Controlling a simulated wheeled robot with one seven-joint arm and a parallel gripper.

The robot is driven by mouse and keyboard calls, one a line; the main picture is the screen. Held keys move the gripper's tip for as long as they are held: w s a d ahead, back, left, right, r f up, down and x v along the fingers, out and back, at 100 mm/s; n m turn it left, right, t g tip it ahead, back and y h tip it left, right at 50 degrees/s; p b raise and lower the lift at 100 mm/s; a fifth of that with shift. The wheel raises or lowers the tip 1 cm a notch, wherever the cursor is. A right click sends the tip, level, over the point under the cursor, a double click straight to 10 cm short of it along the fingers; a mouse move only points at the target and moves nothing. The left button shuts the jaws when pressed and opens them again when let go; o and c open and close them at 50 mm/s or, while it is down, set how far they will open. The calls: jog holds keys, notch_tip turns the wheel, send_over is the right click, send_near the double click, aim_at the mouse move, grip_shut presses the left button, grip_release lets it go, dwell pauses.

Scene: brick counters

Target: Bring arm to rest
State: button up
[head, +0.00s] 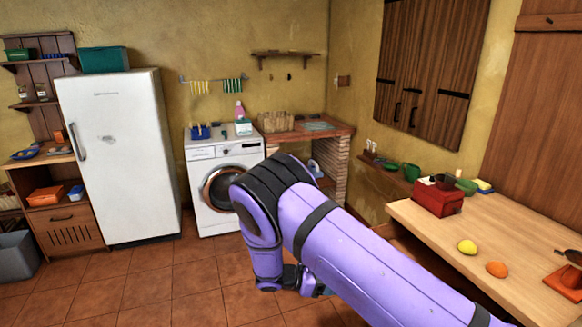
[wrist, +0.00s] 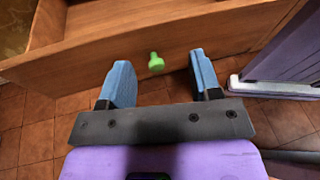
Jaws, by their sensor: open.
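My purple arm with black bands reaches across the lower middle of the head view, bent at the elbow, its far end hanging down over the tiled floor. My gripper (wrist: 162,88) shows in the wrist view with its two blue fingers spread apart and nothing between them. In the head view my gripper is partly hidden behind the arm, low near the floor. In the wrist view a wooden board or drawer front (wrist: 200,45) with a small green knob (wrist: 156,63) lies beyond the fingertips. I cannot tell how far it is from them.
A wooden counter (head: 420,222) at the right holds a red box (head: 438,198), a lemon (head: 467,247) and an orange (head: 497,269). A white washing machine (head: 207,153) and a fridge (head: 128,160) stand at the back. The tiled floor (head: 180,275) at the left is clear.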

jog(key=s+d+r+m+g+y, duration=0.1)
jog(key=s+d+r+m+y, duration=0.25)
jog(key=r, duration=0.75)
jog(key=s+d+r+m+g+y, duration=0.1)
jog(key=s+d+r+m+y, duration=0.25)
jog(key=r, duration=0.65)
jog(key=s+d+r+m+g+y, duration=0.1)
jog(key=s+d+r+m+y, duration=0.15)
jog(key=d+r+m, duration=0.6)
jog(key=s+d+r+m+t+y, duration=0.1)
jog(key=s+r+m+t+y, duration=0.1)
jog(key=s+r, duration=0.5)
jog(key=s+d+r+m+t+y, duration=0.2)
jog(key=s+r, duration=0.5)
jog(key=s, duration=0.8)
jog(key=m+t+y, duration=0.1)
jog(key=t, duration=0.1)
jog(key=shift+s+d+r+t+y, duration=0.15)
jog(key=shift+s+d+t+y, duration=0.1)
jog(key=shift+s+t+y, duration=0.15)
